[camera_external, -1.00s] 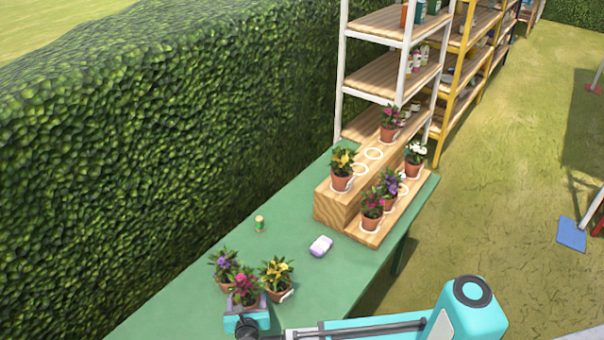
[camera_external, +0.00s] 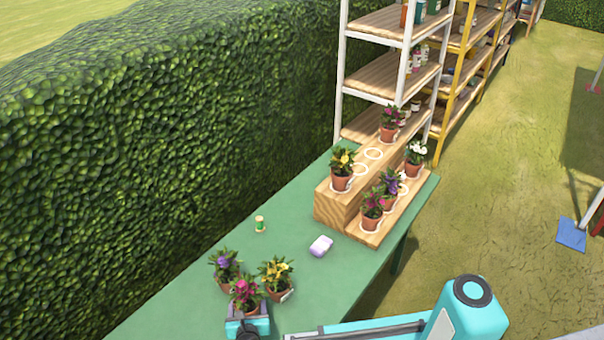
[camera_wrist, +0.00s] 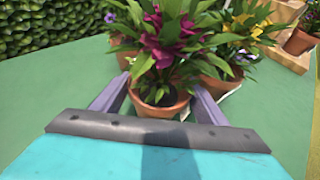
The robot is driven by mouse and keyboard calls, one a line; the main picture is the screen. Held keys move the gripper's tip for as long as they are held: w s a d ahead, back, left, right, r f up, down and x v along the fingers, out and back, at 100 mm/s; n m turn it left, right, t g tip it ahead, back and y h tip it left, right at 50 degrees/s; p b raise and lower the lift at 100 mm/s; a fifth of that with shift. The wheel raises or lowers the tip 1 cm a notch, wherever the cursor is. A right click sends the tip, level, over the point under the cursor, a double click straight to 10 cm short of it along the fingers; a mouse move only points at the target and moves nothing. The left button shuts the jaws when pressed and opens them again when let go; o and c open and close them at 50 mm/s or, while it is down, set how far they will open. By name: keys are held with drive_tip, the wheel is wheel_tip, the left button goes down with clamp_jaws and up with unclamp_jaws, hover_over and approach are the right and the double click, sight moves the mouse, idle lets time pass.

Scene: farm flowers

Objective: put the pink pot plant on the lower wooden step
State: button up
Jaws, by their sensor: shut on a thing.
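The pink pot plant (camera_external: 245,291) stands at the near end of the green table, with magenta flowers and a terracotta pot. It also shows in the wrist view (camera_wrist: 160,100), between the two purple-grey fingers. My gripper (camera_external: 247,310) is shut on its pot from the near side; in the wrist view the fingers (camera_wrist: 158,98) press on both sides of the pot. The lower wooden step (camera_external: 382,228) is farther along the table at right. It holds a pink plant (camera_external: 372,203), a purple plant (camera_external: 389,186) and a white plant (camera_external: 415,155), with a white ring visible near the middle.
A purple-flowered plant (camera_external: 224,268) and a yellow one (camera_external: 276,275) stand close behind the held pot. A lilac-and-white block (camera_external: 320,246) and a small green-capped item (camera_external: 260,224) lie on the table. The upper step (camera_external: 327,205) holds a yellow plant and a pink plant.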

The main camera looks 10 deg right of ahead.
drive_tip(key=o, duration=1.4)
drive_tip(key=shift+f, duration=0.15)
drive_tip(key=shift+s+r, duration=0.1)
drive_tip(key=shift+r, duration=0.1)
drive_tip(key=v, duration=1.1)
drive_tip(key=shift+s+r, duration=0.2)
drive_tip(key=shift+s, duration=0.15)
drive_tip(key=shift+c, duration=0.5)
